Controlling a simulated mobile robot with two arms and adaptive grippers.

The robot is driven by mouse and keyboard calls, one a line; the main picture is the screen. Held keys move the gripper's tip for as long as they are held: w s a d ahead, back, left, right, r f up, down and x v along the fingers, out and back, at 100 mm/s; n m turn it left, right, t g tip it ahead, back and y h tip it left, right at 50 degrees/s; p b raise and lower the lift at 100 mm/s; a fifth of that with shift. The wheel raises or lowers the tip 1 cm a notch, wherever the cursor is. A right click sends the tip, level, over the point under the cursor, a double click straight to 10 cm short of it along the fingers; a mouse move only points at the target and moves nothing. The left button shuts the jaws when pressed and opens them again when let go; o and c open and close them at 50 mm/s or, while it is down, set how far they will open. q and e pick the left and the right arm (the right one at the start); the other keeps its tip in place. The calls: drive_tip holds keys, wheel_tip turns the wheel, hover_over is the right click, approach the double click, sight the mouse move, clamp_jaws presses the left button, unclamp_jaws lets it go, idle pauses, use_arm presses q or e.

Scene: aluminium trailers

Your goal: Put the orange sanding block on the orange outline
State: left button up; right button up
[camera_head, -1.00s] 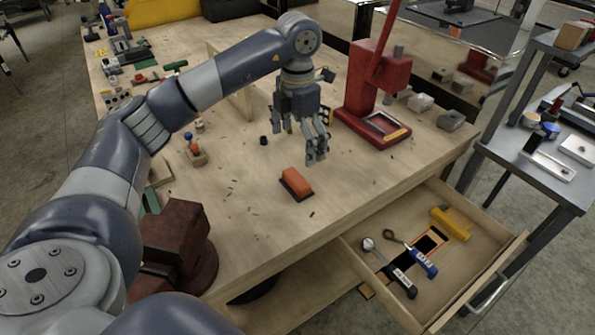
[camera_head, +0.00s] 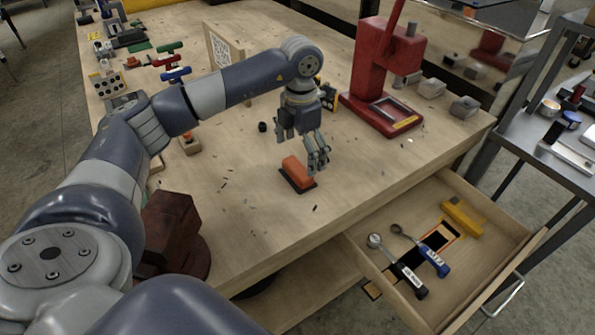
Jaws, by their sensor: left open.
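The orange sanding block (camera_head: 296,171) with a dark base lies on the wooden workbench. My left gripper (camera_head: 318,164) is open and empty, fingers pointing down, just beside the block's right end in the picture; I cannot tell whether it touches it. The orange outline (camera_head: 453,230) is in the open drawer (camera_head: 485,276), around a black rectangle on the drawer floor. Tools lying close by hide part of it. My right gripper is not in view.
In the drawer, a blue-handled tool (camera_head: 435,262), a black-handled tool (camera_head: 412,283) and a yellow object (camera_head: 462,217) lie around the outline. A red press (camera_head: 385,75) stands behind the gripper. A dark red vise (camera_head: 170,235) is at the bench's near left.

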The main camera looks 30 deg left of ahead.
sight(300, 166)
use_arm(q)
wheel_tip(300, 166, down, 5)
drive_tip(key=shift+s+r+p, duration=0.15)
drive_tip(key=shift+r+p, duration=0.05)
drive_tip(key=shift+p, duration=0.6)
drive_tip(key=shift+f, duration=0.3)
drive_tip(key=c, duration=1.1)
drive_tip(key=shift+c, duration=0.6)
drive_tip(key=shift+r, duration=0.15)
